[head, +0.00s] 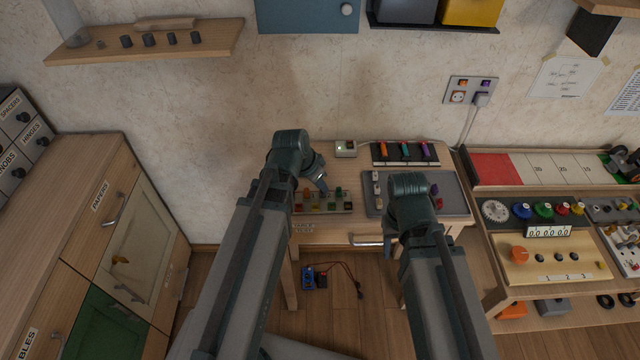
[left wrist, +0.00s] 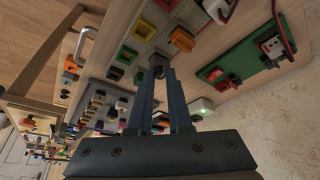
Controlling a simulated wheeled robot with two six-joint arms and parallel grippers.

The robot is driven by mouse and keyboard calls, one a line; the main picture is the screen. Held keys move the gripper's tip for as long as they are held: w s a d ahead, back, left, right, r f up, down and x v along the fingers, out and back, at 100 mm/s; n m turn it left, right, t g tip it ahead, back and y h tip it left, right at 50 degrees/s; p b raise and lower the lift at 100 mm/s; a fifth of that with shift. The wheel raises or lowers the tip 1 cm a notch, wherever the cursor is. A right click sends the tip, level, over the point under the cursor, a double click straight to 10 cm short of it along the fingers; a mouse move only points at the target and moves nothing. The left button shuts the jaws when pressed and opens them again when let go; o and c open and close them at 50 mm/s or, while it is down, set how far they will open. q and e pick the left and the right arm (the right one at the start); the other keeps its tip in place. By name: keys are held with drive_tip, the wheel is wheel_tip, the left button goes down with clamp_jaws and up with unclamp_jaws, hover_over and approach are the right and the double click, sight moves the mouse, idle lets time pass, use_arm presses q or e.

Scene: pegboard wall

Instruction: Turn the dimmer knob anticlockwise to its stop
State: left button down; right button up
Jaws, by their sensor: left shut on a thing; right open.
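My left gripper (head: 322,188) is at the low panel (head: 346,208) with small coloured parts on the small table. In the left wrist view its fingers (left wrist: 160,64) are close together at the panel's face. They are shut on a small dark part that looks like the dimmer knob; the fingers mostly hide it, and I cannot read its angle. An orange part (left wrist: 182,39) sits just beyond the fingertips. My right arm hangs over the grey board (head: 458,197) beside the panel, and its fingers are hidden behind its own wrist.
A small white box (head: 345,148) and a black tray with coloured pieces (head: 384,160) stand behind the panel. A drawer handle (head: 367,240) sticks out of the table's front. A bench with an orange knob (head: 519,254) is at right, a cabinet (head: 110,205) at left.

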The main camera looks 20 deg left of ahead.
use_arm(q)
drive_tip(key=shift+n, duration=0.9)
idle(0.8)
drive_tip(key=c, duration=0.8)
unclamp_jaws()
drive_tip(key=shift+s+r, duration=0.1)
use_arm(e)
drive_tip(key=shift+r, duration=0.1)
